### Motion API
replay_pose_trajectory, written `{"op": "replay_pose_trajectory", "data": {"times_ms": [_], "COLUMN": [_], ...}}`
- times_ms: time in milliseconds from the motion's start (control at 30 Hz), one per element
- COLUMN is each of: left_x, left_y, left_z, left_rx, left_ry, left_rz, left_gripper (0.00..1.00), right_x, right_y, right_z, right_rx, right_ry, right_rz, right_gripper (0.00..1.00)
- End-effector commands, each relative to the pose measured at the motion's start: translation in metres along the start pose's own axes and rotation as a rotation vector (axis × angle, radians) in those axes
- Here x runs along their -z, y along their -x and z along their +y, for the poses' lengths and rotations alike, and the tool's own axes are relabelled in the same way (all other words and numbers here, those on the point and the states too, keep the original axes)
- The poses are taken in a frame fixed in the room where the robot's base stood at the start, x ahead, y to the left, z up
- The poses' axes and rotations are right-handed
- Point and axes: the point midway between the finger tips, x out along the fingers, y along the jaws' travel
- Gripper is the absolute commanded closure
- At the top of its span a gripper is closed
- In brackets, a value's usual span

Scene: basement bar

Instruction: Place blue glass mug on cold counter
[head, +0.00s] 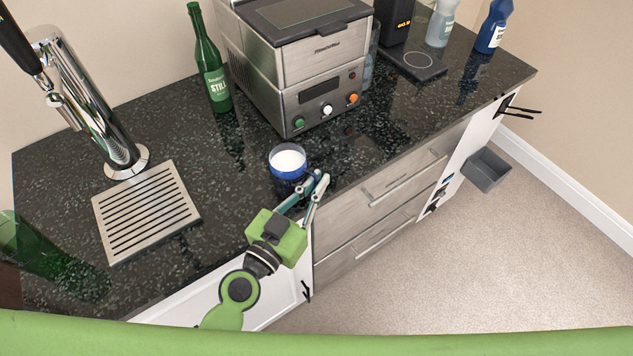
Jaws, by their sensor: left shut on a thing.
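The blue glass mug (288,162) is upright, with a blue band near the rim and white contents inside. It is at the front part of the dark speckled counter (230,180), near the edge. I cannot tell whether its base touches the surface. My left gripper (315,183) reaches up from below and is shut on the mug at its lower right side. The fingers partly hide that side. My right gripper is not in view.
A steel machine (305,75) stands behind the mug, and a green bottle (210,70) stands to its left. A beer tap (95,105) and drip tray (147,212) are at left. Counter between tray and mug is clear.

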Motion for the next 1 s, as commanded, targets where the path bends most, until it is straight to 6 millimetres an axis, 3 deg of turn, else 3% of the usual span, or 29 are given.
{"op": "replay_pose_trajectory", "data": {"times_ms": [167,233,267,600,767,1000], "left_x": [-0.002,-0.002,-0.002,0.002,-0.005,-0.006], "left_y": [0.0,0.0,0.0,0.001,0.026,0.08], "left_z": [0.0,0.0,0.0,0.0,0.0,0.001], "left_rx": [0.001,0.0,0.0,0.001,-0.001,-0.003], "left_ry": [-0.003,0.0,0.0,0.001,-0.003,-0.004], "left_rz": [0.004,0.0,0.0,0.0,-0.003,-0.005], "left_gripper": [1.0,0.79,0.78,0.78,0.78,0.78], "right_x": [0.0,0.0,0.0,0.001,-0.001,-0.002], "right_y": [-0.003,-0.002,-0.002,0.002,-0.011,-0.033], "right_z": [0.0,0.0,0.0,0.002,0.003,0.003], "right_rx": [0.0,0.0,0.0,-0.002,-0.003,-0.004], "right_ry": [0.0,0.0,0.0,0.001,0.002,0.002], "right_rz": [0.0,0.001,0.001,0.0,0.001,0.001], "right_gripper": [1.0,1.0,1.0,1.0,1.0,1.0]}}
